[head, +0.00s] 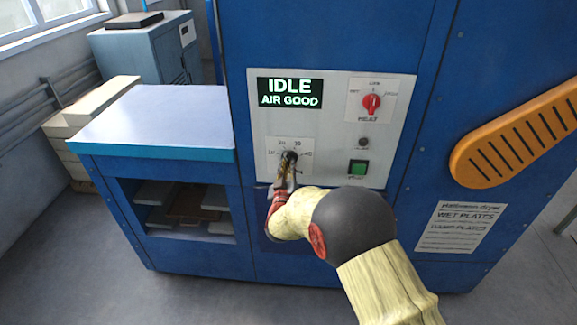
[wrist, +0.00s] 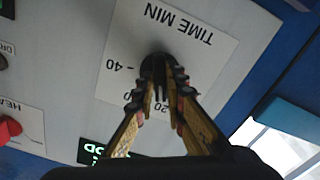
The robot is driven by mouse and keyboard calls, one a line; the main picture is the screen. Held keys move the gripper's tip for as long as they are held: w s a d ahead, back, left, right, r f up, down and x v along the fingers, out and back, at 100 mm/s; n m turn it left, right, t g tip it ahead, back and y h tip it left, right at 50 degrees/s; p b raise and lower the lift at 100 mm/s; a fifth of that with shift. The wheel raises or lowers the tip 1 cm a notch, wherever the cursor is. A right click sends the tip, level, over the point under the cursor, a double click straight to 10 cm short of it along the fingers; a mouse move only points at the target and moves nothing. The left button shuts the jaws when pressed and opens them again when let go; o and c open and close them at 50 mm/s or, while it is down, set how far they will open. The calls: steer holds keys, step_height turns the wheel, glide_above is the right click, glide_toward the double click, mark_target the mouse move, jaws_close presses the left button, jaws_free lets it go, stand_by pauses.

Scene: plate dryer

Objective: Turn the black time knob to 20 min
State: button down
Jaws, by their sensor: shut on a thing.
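The black time knob (head: 291,156) sits on a white dial plate at the lower left of the control panel. In the wrist view the knob (wrist: 157,60) is seen upside down, under the "TIME MIN" label, with 40 and part of a 20 legible nearby. My gripper (head: 288,167) reaches it from below and is shut on it. In the wrist view the fingers (wrist: 160,85) close around the knob and cover most of it. The knob's pointer is hidden, so its setting cannot be read.
The display (head: 290,93) reads "IDLE AIR GOOD". A red heat knob (head: 371,102) is at the panel's upper right, and a green button (head: 358,167) is at its lower right. A blue-edged table (head: 160,118) stands at the left, and an orange slotted handle (head: 515,135) juts out at the right.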

steer(key=c, duration=1.8)
jaws_free()
steer(key=shift+c, duration=0.2)
steer(key=s, duration=1.2)
steer(key=shift+a, duration=0.25)
